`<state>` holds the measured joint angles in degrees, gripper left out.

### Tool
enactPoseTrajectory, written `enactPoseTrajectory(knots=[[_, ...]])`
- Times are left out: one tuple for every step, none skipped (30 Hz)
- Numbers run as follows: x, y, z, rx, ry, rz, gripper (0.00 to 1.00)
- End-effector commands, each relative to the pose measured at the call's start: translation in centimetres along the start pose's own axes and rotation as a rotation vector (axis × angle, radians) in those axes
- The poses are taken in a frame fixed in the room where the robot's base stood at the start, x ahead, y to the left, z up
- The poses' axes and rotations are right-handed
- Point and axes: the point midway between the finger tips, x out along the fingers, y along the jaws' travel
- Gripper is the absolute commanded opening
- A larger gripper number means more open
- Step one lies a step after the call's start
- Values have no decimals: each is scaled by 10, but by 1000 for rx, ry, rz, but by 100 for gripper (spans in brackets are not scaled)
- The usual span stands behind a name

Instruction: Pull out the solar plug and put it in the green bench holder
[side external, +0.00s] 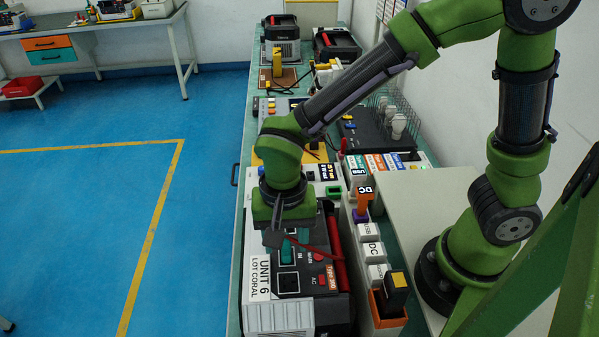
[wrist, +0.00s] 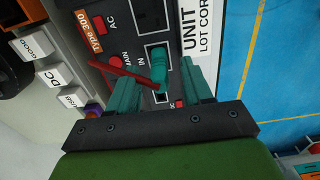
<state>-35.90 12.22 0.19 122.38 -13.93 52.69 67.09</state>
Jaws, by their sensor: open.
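A teal-green plug (wrist: 159,68) with a red lead stands in the socket marked IN on the dark panel of the Type 300 unit; I read no "solar" marking on it. It also shows in the side view (side external: 287,254), partly hidden by my gripper. My gripper (wrist: 160,80) is open, pointing at the panel, with one finger on each side of the plug and a visible gap on both sides in the wrist view. In the side view my gripper (side external: 276,238) is low over the unit. A small green holder (side external: 334,191) sits on the bench behind the unit.
The unit (side external: 280,318) has a red handle (side external: 335,255) along its right side. Beside it runs a row of labelled holders with an orange-and-purple plug (side external: 363,201) and a black-and-yellow plug (side external: 395,290). More equipment fills the bench behind.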

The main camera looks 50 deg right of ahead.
Motion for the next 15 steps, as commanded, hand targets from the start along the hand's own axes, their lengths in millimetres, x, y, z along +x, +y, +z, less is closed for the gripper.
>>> enactPoseTrajectory(knots=[[7, 0, 0, 0, -1, 3, 50], [9, 0, 0, 0, -1, 3, 50], [13, 0, 0, -1, -1, 2, 50], [15, 0, 0, -1, 0, 2, 50], [16, 0, 0, -1, 0, 2, 50], [18, 0, 0, -1, 0, 2, 50], [19, 0, 0, -1, 0, 1, 50], [20, 0, 0, -1, 0, 0, 50], [20, 0, 0, -1, 0, 0, 50], [20, 0, 0, 0, 0, 0, 50], [20, 0, 0, -1, 0, 0, 50], [20, 0, 0, 0, 0, -1, 50], [20, 0, 0, 0, 0, -1, 50], [20, 0, 0, 0, 0, -1, 50], [20, 0, 0, -1, 0, -1, 50]])
